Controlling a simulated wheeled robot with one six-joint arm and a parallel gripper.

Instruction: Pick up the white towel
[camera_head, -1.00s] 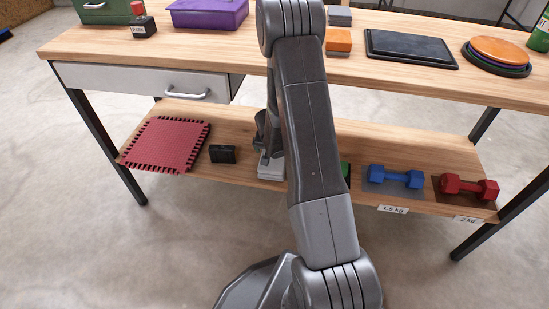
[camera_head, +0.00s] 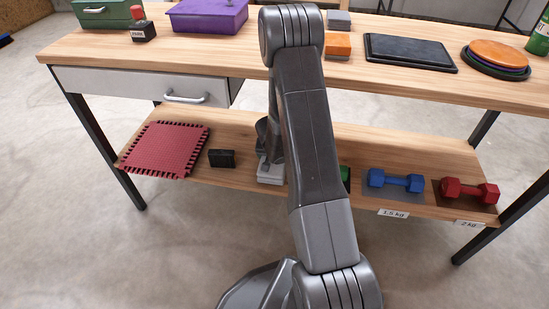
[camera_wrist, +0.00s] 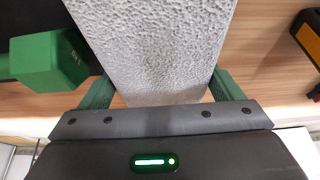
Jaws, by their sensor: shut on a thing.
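The white towel (camera_wrist: 155,45) is a folded, textured, pale grey-white block that fills the middle of the wrist view. My gripper (camera_wrist: 160,88) has its green fingers on both sides of the towel and is shut on it. In the head view a small part of the towel (camera_head: 271,172) shows on the lower shelf beside my arm. My arm hides most of the gripper there. I cannot tell whether the towel touches the shelf.
The lower shelf (camera_head: 240,178) also holds a red mat (camera_head: 166,149), a black box (camera_head: 222,158), a blue dumbbell (camera_head: 395,181) and a red dumbbell (camera_head: 470,190). A green dumbbell (camera_wrist: 48,62) is close left of the towel in the wrist view. The tabletop (camera_head: 150,50) overhangs the shelf.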

